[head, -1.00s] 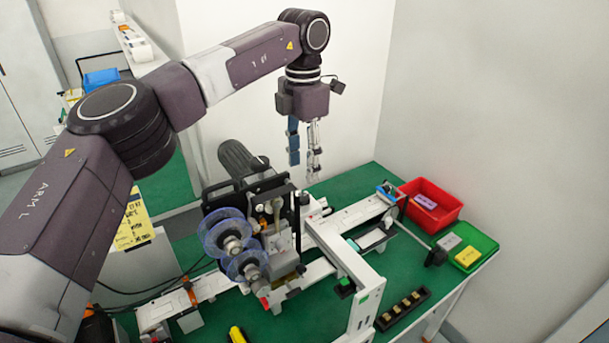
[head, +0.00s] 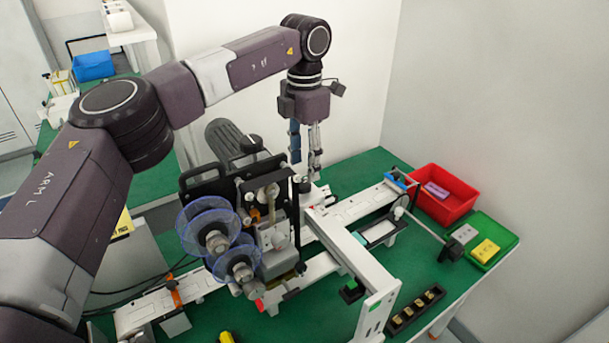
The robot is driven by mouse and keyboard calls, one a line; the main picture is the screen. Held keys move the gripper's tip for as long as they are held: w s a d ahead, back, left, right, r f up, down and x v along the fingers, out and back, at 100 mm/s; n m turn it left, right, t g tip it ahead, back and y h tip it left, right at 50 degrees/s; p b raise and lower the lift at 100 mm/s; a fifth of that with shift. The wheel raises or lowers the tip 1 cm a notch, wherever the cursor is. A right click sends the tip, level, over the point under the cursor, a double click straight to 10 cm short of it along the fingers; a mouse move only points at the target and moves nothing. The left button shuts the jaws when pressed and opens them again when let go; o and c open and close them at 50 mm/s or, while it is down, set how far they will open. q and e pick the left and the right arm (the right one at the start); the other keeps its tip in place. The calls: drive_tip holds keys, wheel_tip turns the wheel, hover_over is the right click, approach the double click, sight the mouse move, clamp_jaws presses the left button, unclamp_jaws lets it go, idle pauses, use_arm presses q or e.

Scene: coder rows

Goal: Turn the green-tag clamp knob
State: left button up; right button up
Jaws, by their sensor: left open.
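A black knob (head: 352,294) with a small green mark sits on the near side of the white frame, right of the machine, in the head view. I take it for the green-tag clamp knob, but it is too small to be sure. A green patch also shows on the near end of the white beam (head: 376,306). My left gripper (head: 305,163) hangs fingers down behind the machine, open and empty, up and left of the knob and well apart from it. My right gripper is not in view.
The machine (head: 270,235) with blue translucent discs (head: 207,228) stands left of the knob. A red bin (head: 445,211), a green tray (head: 507,232) and a black block holder (head: 417,311) are at the right. An orange clamp (head: 174,292) is at the left. Walls close the back and right.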

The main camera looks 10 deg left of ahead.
sight(304, 182)
use_arm(q)
wheel_tip(304, 182, down, 4)
drive_tip(key=shift+s+r+p, duration=0.15)
drive_tip(key=shift+r+p, duration=0.05)
drive_tip(key=shift+p, duration=0.4)
drive_tip(key=shift+f, duration=0.55)
drive_tip(key=shift+c, duration=0.3)
drive_tip(key=c, duration=1.1)
